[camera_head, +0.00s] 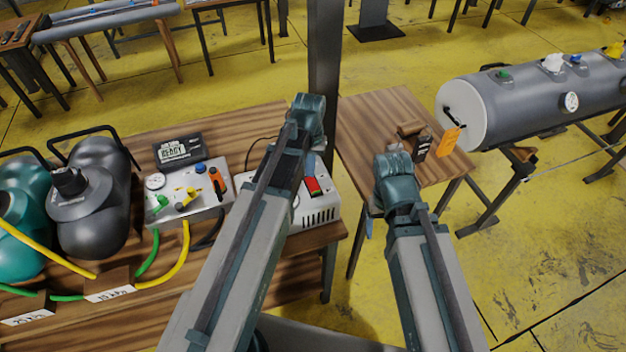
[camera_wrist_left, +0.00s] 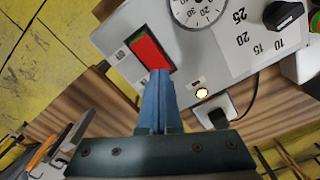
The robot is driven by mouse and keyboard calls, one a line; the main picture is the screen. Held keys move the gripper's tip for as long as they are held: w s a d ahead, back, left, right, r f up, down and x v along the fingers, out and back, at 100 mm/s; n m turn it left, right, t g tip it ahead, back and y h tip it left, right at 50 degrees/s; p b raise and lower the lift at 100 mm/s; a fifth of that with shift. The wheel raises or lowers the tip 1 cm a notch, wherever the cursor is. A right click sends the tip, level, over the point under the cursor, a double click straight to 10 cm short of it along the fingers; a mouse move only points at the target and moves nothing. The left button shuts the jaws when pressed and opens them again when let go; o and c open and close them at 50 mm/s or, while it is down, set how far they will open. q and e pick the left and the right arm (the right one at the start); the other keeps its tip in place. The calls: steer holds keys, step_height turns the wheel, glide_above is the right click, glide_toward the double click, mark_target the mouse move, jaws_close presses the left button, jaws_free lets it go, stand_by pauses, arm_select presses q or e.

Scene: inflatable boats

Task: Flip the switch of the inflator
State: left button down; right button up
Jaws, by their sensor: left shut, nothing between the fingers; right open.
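The inflator (camera_head: 322,210) is a white box on the wooden table, partly hidden behind my left arm in the head view. Its red rocker switch (camera_head: 313,186) shows just right of that arm. In the left wrist view the switch (camera_wrist_left: 150,50) is red in a black frame, with a green strip at one end. My left gripper (camera_head: 310,163) is shut and empty. Its blue fingertips (camera_wrist_left: 160,73) are at the near end of the switch; I cannot tell if they touch. My right gripper (camera_head: 369,226) is open, mostly hidden behind its wrist, beside the right-hand table.
The inflator's face has a gauge (camera_wrist_left: 197,8), a black knob (camera_wrist_left: 283,15) and a glowing light (camera_wrist_left: 202,92). Left are a valve box (camera_head: 190,207) with hoses and dark tanks (camera_head: 95,205). A post (camera_head: 325,60) stands behind.

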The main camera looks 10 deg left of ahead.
mark_target(311, 181)
arm_select(q)
step_height(311, 181, up, 5)
steer(key=p, duration=0.4)
steer(key=shift+r+p, duration=0.1)
steer(key=shift+p, duration=0.2)
steer(key=shift+s+d, duration=0.2)
steer(key=s+d+f+m+b, duration=0.1)
steer(key=s+d+m, duration=0.1)
steer(key=s+d, duration=0.3)
steer(key=s+d+f+m+y+b, duration=0.1)
steer(key=s+d+m, duration=0.1)
steer(key=s+d, duration=0.3)
steer(key=s, duration=0.4)
steer(key=shift+f+m, duration=0.2)
steer(key=shift+m, duration=0.1)
